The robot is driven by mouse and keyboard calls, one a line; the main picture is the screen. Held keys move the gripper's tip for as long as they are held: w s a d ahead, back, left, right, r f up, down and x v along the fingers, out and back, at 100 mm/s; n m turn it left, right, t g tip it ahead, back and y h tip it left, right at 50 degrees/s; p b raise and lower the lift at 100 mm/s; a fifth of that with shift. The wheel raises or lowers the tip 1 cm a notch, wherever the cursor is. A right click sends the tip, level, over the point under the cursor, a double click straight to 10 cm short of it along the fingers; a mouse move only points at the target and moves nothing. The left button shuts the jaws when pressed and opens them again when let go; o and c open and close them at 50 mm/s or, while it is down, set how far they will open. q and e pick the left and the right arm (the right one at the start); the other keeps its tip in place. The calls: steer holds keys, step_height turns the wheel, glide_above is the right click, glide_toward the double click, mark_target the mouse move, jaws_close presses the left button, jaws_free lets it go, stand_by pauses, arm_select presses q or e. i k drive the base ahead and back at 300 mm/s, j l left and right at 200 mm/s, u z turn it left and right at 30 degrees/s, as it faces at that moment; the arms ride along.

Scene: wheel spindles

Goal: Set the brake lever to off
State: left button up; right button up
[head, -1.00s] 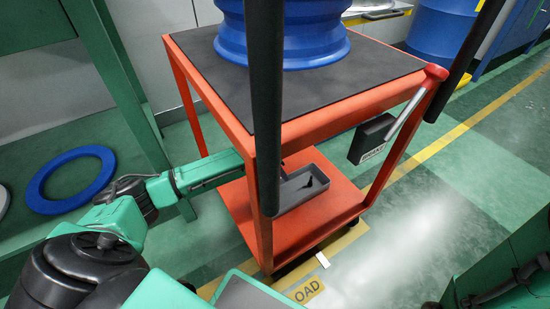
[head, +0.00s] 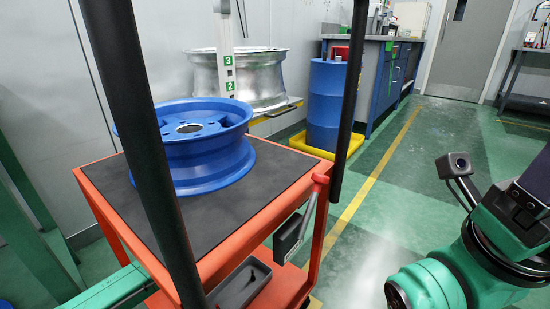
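The brake lever (head: 309,212) is a short silver rod with a red knob (head: 320,179), at the right front corner of the orange cart (head: 265,222). It leans, with its knob end up near the cart's top edge. A dark box (head: 287,238) sits beside the rod; its label is too small to read now. My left arm comes in at the lower left beside the cart, and its gripper is out of sight. My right arm is at the lower right, well apart from the lever, and its gripper is not in view.
A blue wheel rim (head: 205,165) lies on the cart's dark top. Two dark upright bars (head: 135,130) (head: 350,100) cross the near side. A grey tray (head: 240,284) is on the lower shelf. A blue drum (head: 326,105) stands behind. The green floor right of the cart is clear.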

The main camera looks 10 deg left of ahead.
mark_target(320, 180)
steer(key=k, duration=1)
